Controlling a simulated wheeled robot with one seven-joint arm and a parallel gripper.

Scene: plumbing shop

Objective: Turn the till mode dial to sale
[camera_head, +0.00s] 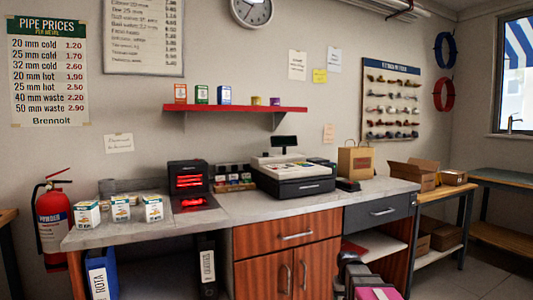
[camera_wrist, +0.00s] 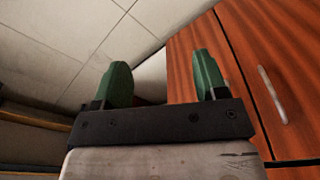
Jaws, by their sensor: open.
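The till (camera_head: 290,172) stands on the counter, with a pale keyed top, a dark cash drawer and a small display on a post. Its mode dial is too small to make out in the head view. The till does not show in the wrist view.
The counter (camera_head: 235,208) also holds a black device with red lights (camera_head: 188,180), small boxes (camera_head: 121,208) at the left and a paper bag (camera_head: 355,161) right of the till. A red shelf (camera_head: 240,108) hangs above. A fire extinguisher (camera_head: 53,215) is at the left.

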